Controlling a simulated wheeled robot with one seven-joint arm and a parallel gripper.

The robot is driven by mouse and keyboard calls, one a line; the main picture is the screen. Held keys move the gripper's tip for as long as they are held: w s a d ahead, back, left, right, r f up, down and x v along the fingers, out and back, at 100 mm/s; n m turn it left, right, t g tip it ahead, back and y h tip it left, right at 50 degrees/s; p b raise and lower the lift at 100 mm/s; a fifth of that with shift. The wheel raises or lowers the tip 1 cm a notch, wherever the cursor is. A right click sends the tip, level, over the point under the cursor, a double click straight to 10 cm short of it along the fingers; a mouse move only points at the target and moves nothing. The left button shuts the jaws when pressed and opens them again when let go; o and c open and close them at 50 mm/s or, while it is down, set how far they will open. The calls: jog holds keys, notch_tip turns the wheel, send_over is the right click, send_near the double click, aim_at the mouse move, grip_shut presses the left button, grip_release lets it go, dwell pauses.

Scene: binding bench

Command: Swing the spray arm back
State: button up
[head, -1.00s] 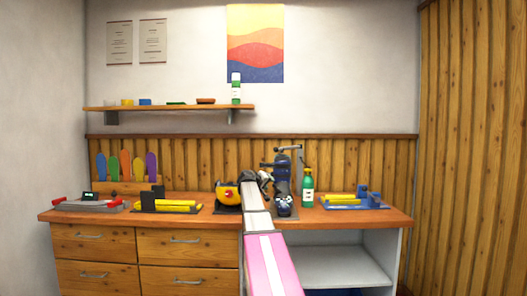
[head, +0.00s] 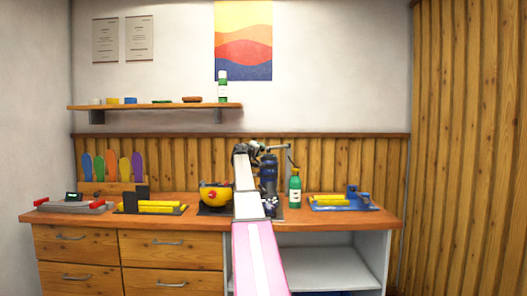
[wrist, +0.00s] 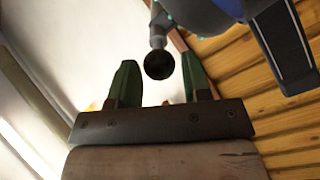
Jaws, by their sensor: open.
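A dark blue machine (head: 269,173) stands on the bench, partly hidden by my arm. A thin grey arm (head: 279,147), which looks like the spray arm, reaches right from its top and bends down at its end. My gripper (head: 252,149) is at the height of the machine's top, on its left side; its fingers are too small to make out there. In the wrist view the two green fingers (wrist: 160,80) are apart and empty. A black ball knob (wrist: 158,65) on a metal rod shows beyond and between the fingertips. I cannot tell whether they touch it.
A green bottle (head: 295,188) stands just right of the machine. A yellow rounded item (head: 214,194) sits left of my arm. A blue tool with yellow bars (head: 343,202) is at the right; another yellow-barred tool (head: 150,208) is at the left. A shelf (head: 155,106) hangs above.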

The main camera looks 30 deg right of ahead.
jog(key=shift+x, duration=1.9)
grip_shut()
